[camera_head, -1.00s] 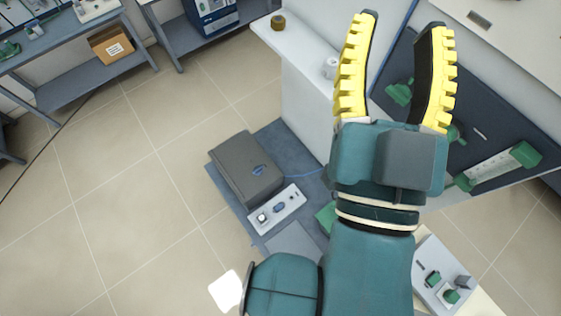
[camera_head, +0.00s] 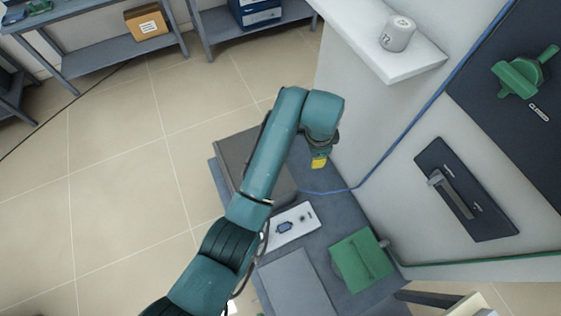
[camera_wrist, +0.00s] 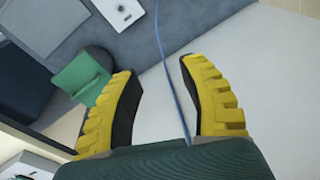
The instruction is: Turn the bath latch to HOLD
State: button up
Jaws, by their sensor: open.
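A grey lever on a dark plate (camera_head: 492,222) is on the white wall panel at the right of the head view. It may be the bath latch; its markings are too small to read. A green handle (camera_head: 518,78) sits higher on a dark panel, beside a label reading CLOSED. My gripper (camera_head: 319,162) is beside the white wall, left of and apart from the lever plate; only a yellow part shows there. The lever is not visible in that view.
A green box (camera_head: 362,262) and a white control panel (camera_head: 292,226) are on the blue-grey surface below my arm. A dark grey box (camera_head: 240,165) is partly behind my arm. A blue cord (camera_head: 405,132) runs along the wall.

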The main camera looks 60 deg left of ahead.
jog(key=s+a+f+n+g+h+b, duration=0.1)
jog(key=s+a+f+n+b, duration=0.3)
jog(key=s+a+f+b, duration=0.8)
jog(key=f+b, duration=0.1)
jog(key=f, duration=0.5)
jog(key=a+f+b, duration=0.1)
jog(key=f, duration=0.5)
jog(key=f+b, duration=0.1)
jog(key=f, duration=0.5)
jog(key=shift+s+a+f+b, duration=0.1)
jog(key=shift+s+a+b, duration=0.05)
jog(key=shift+s+b, duration=0.2)
grip_shut()
